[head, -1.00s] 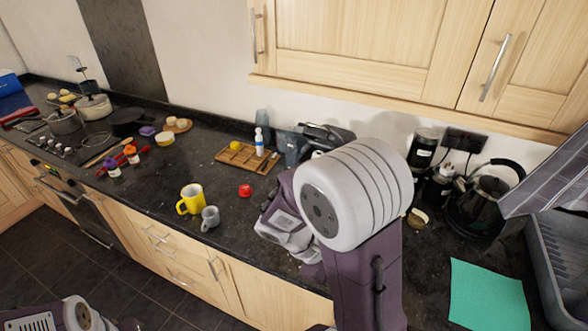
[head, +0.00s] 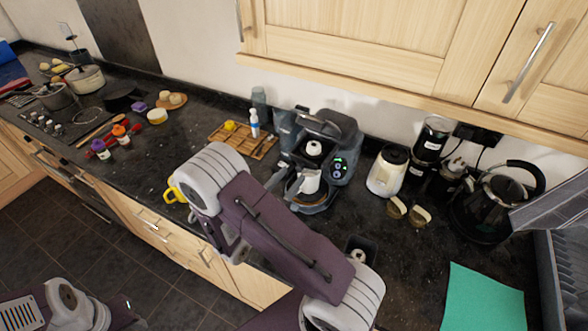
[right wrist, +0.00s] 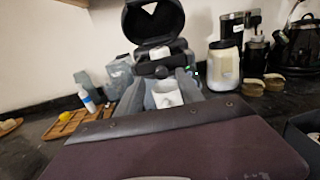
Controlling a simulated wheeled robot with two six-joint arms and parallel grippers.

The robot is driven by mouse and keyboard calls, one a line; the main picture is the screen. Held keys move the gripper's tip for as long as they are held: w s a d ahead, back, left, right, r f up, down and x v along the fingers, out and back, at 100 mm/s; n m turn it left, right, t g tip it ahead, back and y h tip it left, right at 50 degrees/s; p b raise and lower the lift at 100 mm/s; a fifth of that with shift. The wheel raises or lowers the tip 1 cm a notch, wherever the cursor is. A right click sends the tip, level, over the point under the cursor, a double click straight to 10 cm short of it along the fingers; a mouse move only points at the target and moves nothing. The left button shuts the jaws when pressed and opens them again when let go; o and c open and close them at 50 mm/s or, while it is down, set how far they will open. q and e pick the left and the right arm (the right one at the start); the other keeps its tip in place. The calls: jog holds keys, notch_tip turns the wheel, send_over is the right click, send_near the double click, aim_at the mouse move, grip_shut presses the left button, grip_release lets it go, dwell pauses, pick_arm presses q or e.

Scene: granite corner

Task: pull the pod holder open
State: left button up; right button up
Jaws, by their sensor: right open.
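The dark grey coffee machine (head: 340,128) stands against the wall with lit green buttons; it also shows in the right wrist view (right wrist: 160,28), its lid raised. A white part (head: 313,149) shows under its top. The pod holder is not clearly distinct from the machine's front. A pale part (right wrist: 165,98) shows low at its front. My right gripper (head: 283,180) is open near the machine's front, largely hidden behind my own arm. Contact with the machine cannot be told. My left arm shows at the lower left, its gripper out of view.
A white-bodied jar (head: 387,170), two small cups (head: 408,211) and a black kettle (head: 490,205) stand to the right. A wooden tray (head: 243,141) with a bottle (head: 254,123) is left of the machine. A teal cloth (head: 482,298) lies front right.

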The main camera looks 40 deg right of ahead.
jog(key=shift+w+d+r, duration=0.1)
jog(key=shift+d+r, duration=0.05)
jog(key=shift+d, duration=0.3)
jog(key=shift+w+d+r, duration=0.1)
jog(key=shift+d+r, duration=0.05)
jog(key=shift+d, duration=0.3)
jog(key=shift+w+d+f, duration=0.1)
jog(key=shift+f, duration=0.05)
grip_shut()
dwell(0.6)
